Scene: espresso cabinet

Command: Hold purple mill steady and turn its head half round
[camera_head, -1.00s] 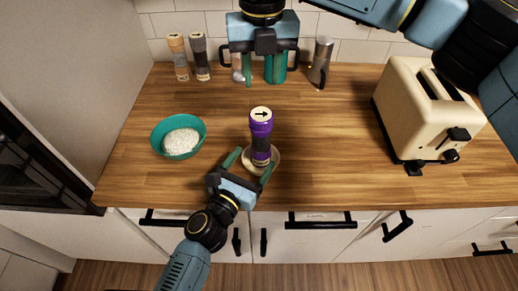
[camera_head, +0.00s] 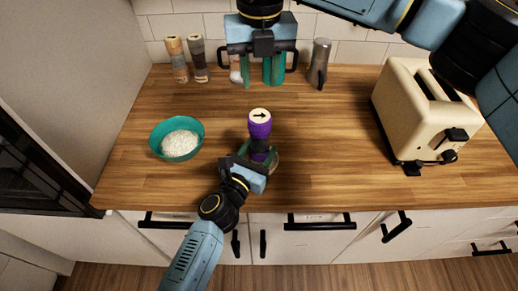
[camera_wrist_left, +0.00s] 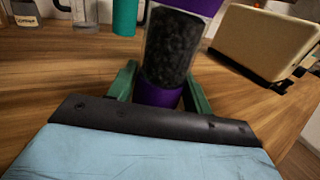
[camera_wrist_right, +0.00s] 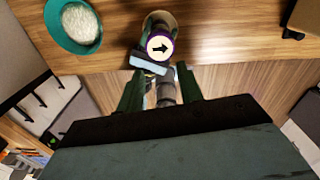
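The purple mill (camera_head: 260,130) stands upright on a small light round dish (camera_head: 276,168) near the counter front. Its head top has a black arrow pointing right. In the left wrist view its dark-filled clear body (camera_wrist_left: 172,48) and purple base show. My left gripper (camera_head: 262,157) is low at the mill, its fingers spread on either side of the lower body; firm contact cannot be made out. My right gripper (camera_head: 262,72) is open and empty, held fingers-down behind and above the mill. In the right wrist view the arrow top (camera_wrist_right: 160,47) lies just beyond its fingertips.
A teal bowl of white grains (camera_head: 180,138) stands left of the mill. A cream toaster (camera_head: 425,110) is at right. Two other mills (camera_head: 176,58) (camera_head: 197,58) and a metal pitcher (camera_head: 319,64) stand at the back wall. The counter between mill and toaster is clear.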

